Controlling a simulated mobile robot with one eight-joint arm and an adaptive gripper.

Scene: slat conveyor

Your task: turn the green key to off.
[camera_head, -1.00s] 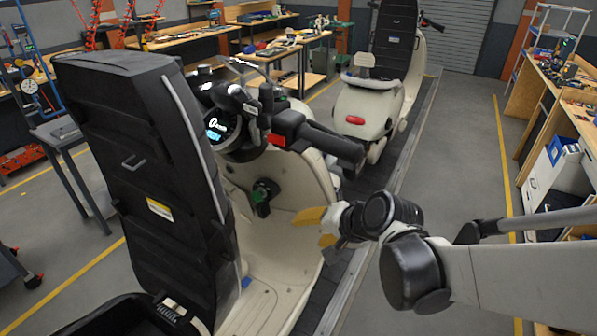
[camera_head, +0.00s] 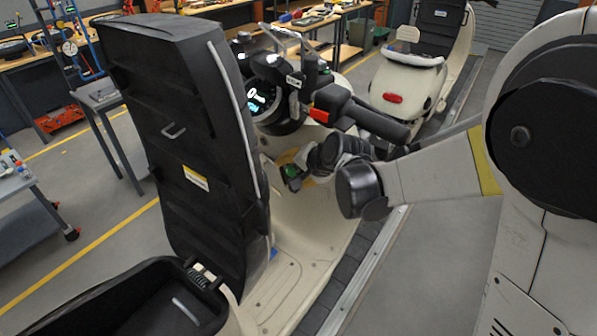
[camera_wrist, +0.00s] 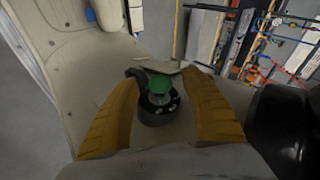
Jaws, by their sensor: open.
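The green key (camera_head: 292,171) sits in a dark round switch on the cream inner panel of the near scooter (camera_head: 336,208), below the handlebar. In the wrist view the green key (camera_wrist: 159,84) stands in its black switch housing (camera_wrist: 152,112), between the two yellow fingers. My gripper (camera_wrist: 160,95) is open, with one finger on each side of the key. A gap shows between each finger and the key, and I cannot tell if either touches the housing. In the head view my gripper (camera_head: 293,160) is at the key, its fingers mostly hidden behind my wrist.
The near scooter's black seat back (camera_head: 185,150) stands close on the left. Its handlebar grip (camera_head: 375,120) and red switch (camera_head: 331,99) are just above my wrist. A second scooter (camera_head: 408,85) stands behind. The footboard below is clear.

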